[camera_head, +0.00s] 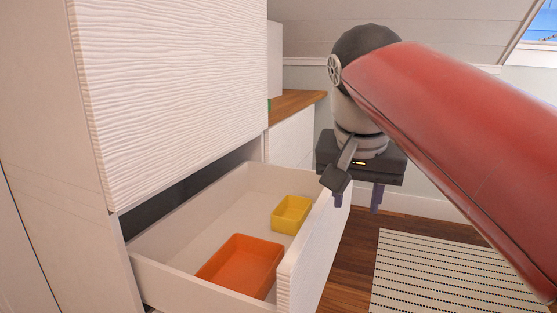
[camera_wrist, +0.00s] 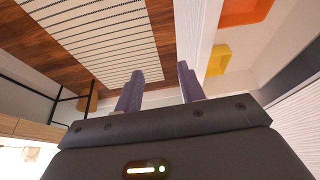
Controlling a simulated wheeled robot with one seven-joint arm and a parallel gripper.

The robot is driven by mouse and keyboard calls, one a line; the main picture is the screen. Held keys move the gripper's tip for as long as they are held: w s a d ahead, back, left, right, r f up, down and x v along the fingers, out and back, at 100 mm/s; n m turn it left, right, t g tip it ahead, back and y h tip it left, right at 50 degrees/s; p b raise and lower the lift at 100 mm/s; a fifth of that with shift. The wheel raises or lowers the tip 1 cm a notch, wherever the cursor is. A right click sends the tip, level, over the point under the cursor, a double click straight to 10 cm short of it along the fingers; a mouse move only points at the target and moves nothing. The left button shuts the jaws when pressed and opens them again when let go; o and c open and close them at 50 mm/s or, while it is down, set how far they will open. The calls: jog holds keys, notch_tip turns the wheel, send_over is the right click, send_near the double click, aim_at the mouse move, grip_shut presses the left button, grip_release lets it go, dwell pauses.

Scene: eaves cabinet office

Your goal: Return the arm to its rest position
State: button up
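My gripper (camera_head: 360,195) hangs in the air just right of the open drawer's front (camera_head: 318,250) in the head view, pointing down. In the wrist view its two purple-grey fingers (camera_wrist: 160,90) stand apart with nothing between them. My red arm reaches in from the right of the head view.
The white drawer is pulled out and holds an orange tray (camera_head: 240,266) and a yellow tray (camera_head: 291,214); both look empty. A tall white cabinet (camera_head: 175,90) stands above it. A wooden counter (camera_head: 295,105) lies behind. A striped rug (camera_head: 440,275) covers open wood floor at the right.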

jog(key=s+d+f+n+p, duration=0.1)
jog(key=s+f+n+p, duration=0.1)
jog(key=s+f+p, duration=0.2)
jog(key=s+d+f+n+t+y+p, duration=0.1)
jog(key=s+f+p, duration=0.3)
jog(key=s+f, duration=0.4)
notch_tip(320, 180, down, 2)
jog(key=shift+d+f+n+y, duration=0.25)
jog(key=shift+d+n, duration=0.25)
jog(key=shift+d, duration=0.3)
